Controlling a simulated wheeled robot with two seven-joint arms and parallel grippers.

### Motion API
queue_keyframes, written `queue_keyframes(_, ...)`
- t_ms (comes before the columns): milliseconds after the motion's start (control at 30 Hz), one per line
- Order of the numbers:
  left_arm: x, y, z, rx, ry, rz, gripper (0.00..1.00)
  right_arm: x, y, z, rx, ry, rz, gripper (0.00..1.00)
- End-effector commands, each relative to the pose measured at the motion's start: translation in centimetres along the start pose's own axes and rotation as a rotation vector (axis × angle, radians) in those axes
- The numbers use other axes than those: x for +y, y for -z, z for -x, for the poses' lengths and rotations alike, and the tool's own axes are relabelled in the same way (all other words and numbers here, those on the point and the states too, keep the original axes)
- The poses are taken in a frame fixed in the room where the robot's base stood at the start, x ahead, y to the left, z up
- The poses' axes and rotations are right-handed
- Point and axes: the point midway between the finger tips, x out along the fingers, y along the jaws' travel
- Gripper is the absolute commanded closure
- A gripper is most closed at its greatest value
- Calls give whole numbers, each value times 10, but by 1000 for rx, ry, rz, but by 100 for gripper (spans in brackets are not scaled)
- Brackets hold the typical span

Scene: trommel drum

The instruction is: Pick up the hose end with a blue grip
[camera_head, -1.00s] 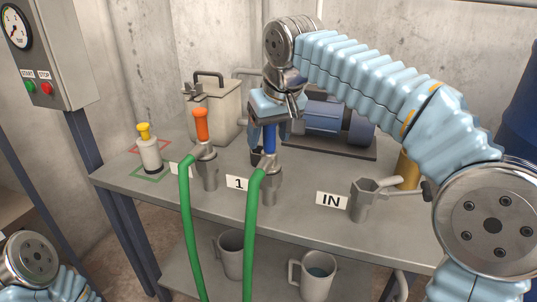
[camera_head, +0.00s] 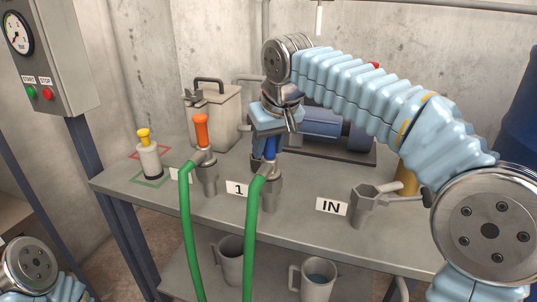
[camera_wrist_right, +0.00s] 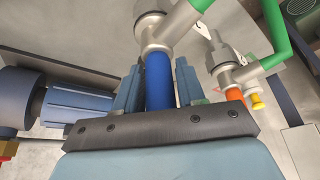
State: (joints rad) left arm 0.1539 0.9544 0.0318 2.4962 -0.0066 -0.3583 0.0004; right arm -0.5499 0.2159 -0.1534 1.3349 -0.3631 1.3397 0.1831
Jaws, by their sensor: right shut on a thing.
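The hose end with the blue grip (camera_head: 270,147) stands upright at the holder by the "1" label. Its metal fitting (camera_head: 271,190) carries a green hose (camera_head: 250,235) that hangs down in front of the table. My right gripper (camera_head: 264,157) comes from above and is shut on the blue grip. In the right wrist view the blue grip (camera_wrist_right: 158,80) lies between the two fingers, with the metal fitting (camera_wrist_right: 165,28) beyond the fingertips. My left gripper is out of view; only part of my left arm shows at the lower left.
A second hose end with an orange grip (camera_head: 201,132) stands close on the left. A yellow-capped bottle (camera_head: 150,160), a canister (camera_head: 225,120) and a blue motor (camera_head: 335,125) are on the table. The IN port (camera_head: 366,208) is at the right.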

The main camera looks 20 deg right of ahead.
Motion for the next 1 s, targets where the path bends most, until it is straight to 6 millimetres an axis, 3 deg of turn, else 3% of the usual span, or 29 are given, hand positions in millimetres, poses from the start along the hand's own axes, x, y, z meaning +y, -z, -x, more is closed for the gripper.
queue_keyframes(167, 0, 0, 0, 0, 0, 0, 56, 0, 3, 6, 2, 0, 0, 99)
queue_keyframes(367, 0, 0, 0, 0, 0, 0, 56, 1, 12, 35, 5, 1, -1, 99)
queue_keyframes(600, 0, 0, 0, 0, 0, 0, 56, 15, -8, 102, 6, 2, -1, 99)
queue_keyframes(700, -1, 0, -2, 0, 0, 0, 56, 24, -29, 124, 5, 2, -1, 99)
queue_keyframes(1000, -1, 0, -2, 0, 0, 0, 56, 40, -67, 165, 2, 1, 0, 99)
